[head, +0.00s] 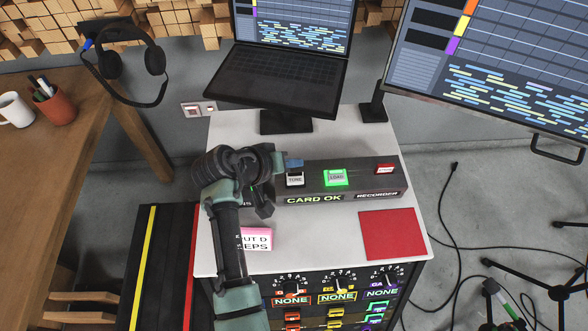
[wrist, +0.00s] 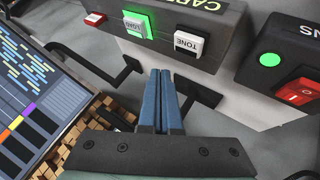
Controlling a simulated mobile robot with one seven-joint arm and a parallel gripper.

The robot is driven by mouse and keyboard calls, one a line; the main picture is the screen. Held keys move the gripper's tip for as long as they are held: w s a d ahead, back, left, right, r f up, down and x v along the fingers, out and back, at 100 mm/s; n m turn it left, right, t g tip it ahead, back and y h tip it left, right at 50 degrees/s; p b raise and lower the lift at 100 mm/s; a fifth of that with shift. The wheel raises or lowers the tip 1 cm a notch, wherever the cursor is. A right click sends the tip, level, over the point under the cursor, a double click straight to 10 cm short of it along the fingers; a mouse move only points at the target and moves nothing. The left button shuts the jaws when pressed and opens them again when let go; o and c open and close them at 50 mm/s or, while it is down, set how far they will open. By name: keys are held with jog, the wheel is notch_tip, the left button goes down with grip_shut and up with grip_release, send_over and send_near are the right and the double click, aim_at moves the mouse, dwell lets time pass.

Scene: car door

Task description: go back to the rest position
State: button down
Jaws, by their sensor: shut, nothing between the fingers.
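My gripper (head: 294,163) is over the white table (head: 340,135), beside the dark recorder box (head: 363,178). Its blue fingers, seen in the wrist view (wrist: 160,74), are together with nothing between them. The fingertips are close to the white TONE button (head: 295,179); I cannot tell the exact gap. Right of it the LOAD button (head: 336,178) glows green, and a red button (head: 385,169) is at the box's right end. The box's front reads CARD OK in lit letters. My arm hides part of the table's left side.
A laptop (head: 285,75) stands behind, and a large monitor (head: 490,65) is at upper right. A red rocker switch (wrist: 298,92) and green light (wrist: 270,60) show in the wrist view. A red square (head: 390,233) and a partly hidden pink-and-white block (head: 257,239) are at the front.

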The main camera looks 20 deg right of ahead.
notch_tip(320, 180, up, 2)
jog(key=shift+p, duration=0.5)
jog(key=shift+f, duration=0.1)
jog(key=w+a+r+t+y+p, duration=0.15)
jog(key=r+t, duration=0.25)
jog(key=r, duration=0.8)
jog(key=w+a+r+t+y, duration=0.1)
jog(key=w+a+r+t, duration=0.2)
jog(key=r, duration=0.9)
jog(key=w+r+t+y+p, duration=0.15)
jog(key=r+t, duration=0.35)
jog(key=r, duration=0.8)
jog(key=s+a+r+n+t+y, duration=0.1)
jog(key=s+a+r+t, duration=0.1)
jog(key=s+r, duration=0.4)
jog(key=s+a+r+n+t+y, duration=0.1)
jog(key=s+r+t, duration=0.4)
jog(key=r, duration=0.7)
jog(key=s+a+r+n+t+y, duration=0.1)
jog(key=s+a+r+t+y, duration=0.1)
jog(key=s+r, duration=0.7)
jog(key=shift+a+t+p, duration=0.35)
jog(key=shift+a+t, duration=0.5)
jog(key=shift+t, duration=0.05)
